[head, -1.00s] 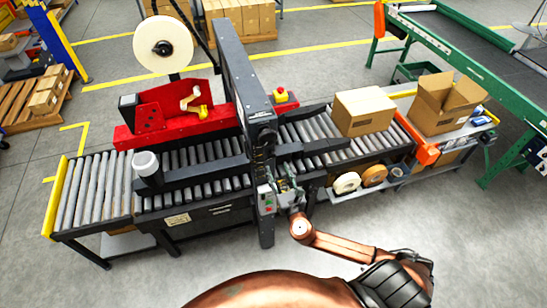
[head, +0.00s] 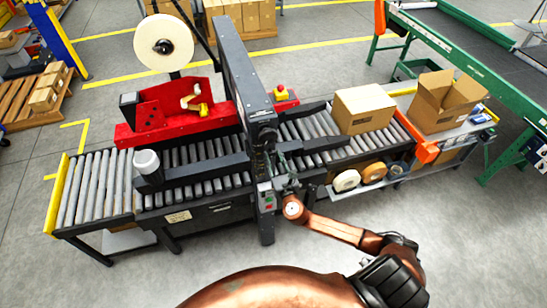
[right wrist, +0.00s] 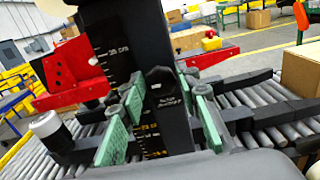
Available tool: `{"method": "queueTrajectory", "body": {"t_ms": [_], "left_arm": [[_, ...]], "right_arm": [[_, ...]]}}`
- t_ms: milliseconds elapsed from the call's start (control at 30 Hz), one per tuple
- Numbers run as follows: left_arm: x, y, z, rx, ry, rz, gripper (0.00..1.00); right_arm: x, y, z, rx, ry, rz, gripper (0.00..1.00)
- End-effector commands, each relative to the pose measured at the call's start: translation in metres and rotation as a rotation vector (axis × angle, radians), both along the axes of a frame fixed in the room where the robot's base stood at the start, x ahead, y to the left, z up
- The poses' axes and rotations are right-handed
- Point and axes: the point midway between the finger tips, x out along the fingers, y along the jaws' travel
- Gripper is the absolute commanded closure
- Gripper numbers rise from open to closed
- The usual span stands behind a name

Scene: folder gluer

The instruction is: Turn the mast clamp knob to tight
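The mast clamp knob (head: 267,135) is a dark knob on the front of the black mast (head: 241,75). In the right wrist view the black knob (right wrist: 161,79) sits on the mast's face beside a printed scale. My right gripper (head: 278,163) is just below the knob in the head view, close to the mast. In the right wrist view its green-padded fingers (right wrist: 160,122) are spread apart with nothing between the pads. The knob appears ahead of them, between the two fingers; I see no contact. My left gripper is out of view.
A small box with green and red buttons (head: 266,196) is on the mast below the gripper. The roller conveyor (head: 95,190) runs left and right of it. A carton (head: 364,110) rests on the rollers at right. Tape rolls (head: 347,180) lie on a lower shelf.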

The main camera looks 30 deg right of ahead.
Motion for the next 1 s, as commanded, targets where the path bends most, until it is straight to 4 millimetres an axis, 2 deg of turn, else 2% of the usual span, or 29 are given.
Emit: {"method": "queueTrajectory", "body": {"t_ms": [67,367,667,1000], "left_arm": [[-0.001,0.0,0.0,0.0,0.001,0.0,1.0],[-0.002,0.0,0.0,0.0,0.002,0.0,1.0],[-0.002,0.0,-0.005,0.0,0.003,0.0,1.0],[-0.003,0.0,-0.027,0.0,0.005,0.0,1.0]], "right_arm": [[0.0,0.0,0.0,0.0,0.0,0.0,0.77],[0.0,0.0,0.0,0.0,0.0,0.0,0.97],[0.0,0.0,-0.001,0.036,-0.009,-0.001,0.97],[-0.001,-0.001,-0.004,0.25,-0.06,-0.001,0.97]]}}
